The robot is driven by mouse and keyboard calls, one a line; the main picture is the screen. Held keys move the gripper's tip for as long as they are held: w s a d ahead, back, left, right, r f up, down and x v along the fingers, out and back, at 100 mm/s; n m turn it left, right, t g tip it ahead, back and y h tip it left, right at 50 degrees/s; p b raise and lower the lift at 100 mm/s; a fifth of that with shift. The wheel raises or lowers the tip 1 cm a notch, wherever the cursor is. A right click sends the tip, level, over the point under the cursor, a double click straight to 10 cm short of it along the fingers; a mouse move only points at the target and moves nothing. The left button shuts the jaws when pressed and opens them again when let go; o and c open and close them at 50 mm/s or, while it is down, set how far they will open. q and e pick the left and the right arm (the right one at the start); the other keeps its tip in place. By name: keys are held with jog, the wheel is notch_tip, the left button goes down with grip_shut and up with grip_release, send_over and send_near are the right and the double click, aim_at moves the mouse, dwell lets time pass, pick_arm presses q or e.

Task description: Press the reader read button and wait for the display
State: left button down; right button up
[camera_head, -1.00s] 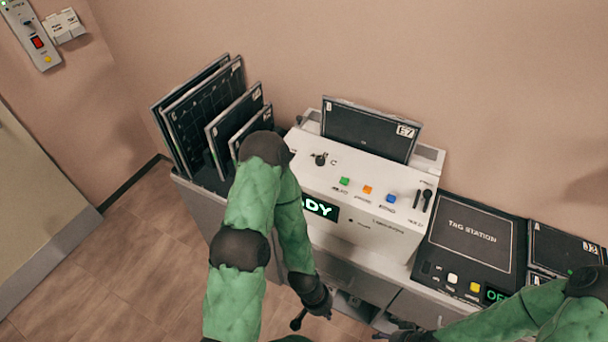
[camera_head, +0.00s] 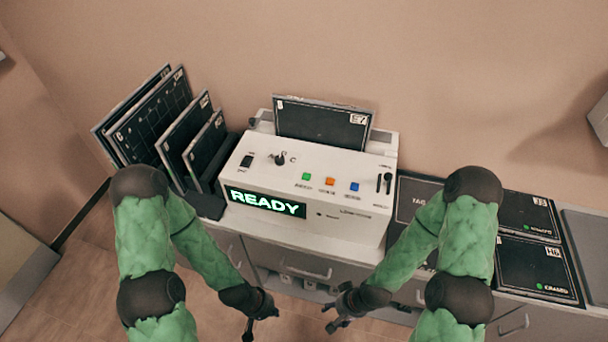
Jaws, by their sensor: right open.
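The white reader (camera_head: 345,213) stands on the counter with a dark plate (camera_head: 322,124) upright in its top slot. Its front display (camera_head: 265,202) is lit and shows READY in pale green. A green button (camera_head: 306,176), an orange button (camera_head: 330,181) and a blue button (camera_head: 354,186) sit in a row on its sloped top; their labels are too small to read. My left gripper (camera_head: 256,328) hangs in front of and below the reader, apart from it; its opening is unclear. My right gripper (camera_head: 334,316) is open and empty, also in front of the reader, below the counter top.
A rack (camera_head: 207,203) with several upright dark plates stands left of the reader. Right of it, my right arm partly covers the tag station (camera_head: 408,199). Dark plates (camera_head: 535,268) lie at the far right. Drawers (camera_head: 310,268) are under the counter.

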dwell(0.3)
grip_shut()
dwell(1.2)
